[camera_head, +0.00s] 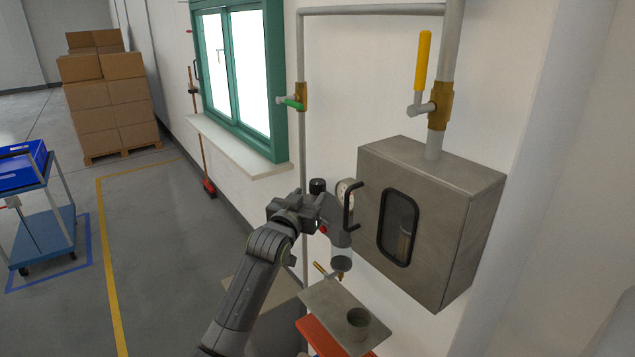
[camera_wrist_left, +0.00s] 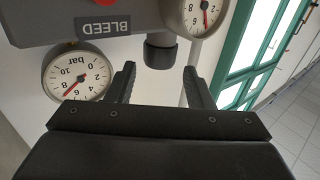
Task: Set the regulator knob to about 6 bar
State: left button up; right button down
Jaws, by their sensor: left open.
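The black regulator knob (camera_wrist_left: 160,52) sticks out of a grey housing in the left wrist view. It also shows in the head view (camera_head: 317,186). My left gripper (camera_wrist_left: 162,84) is open, its two fingers on either side of the knob's line, with a visible gap on both sides. In the head view my left gripper (camera_head: 312,206) is at the wall unit, just below the knob. A second gauge (camera_wrist_left: 206,12) is cut off at the top. My right gripper is out of view.
A BLEED label (camera_wrist_left: 104,24) is beside the knob. A steel cabinet (camera_head: 465,215) with a black handle stands close on the right. Below are a clear bowl (camera_head: 341,259) and a small shelf (camera_head: 325,300) with a cup (camera_head: 358,322).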

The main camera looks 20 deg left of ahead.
aim_at(315, 190)
pick_arm(q)
jog(key=shift+w+d+p, duration=0.15)
jog(key=shift+w+p, duration=0.25)
jog(key=shift+w, duration=1.3)
jog(key=shift+w+d+p, duration=0.1)
jog(key=shift+w+p, duration=0.25)
jog(key=shift+w, duration=1.3)
jog(key=c, duration=0.7)
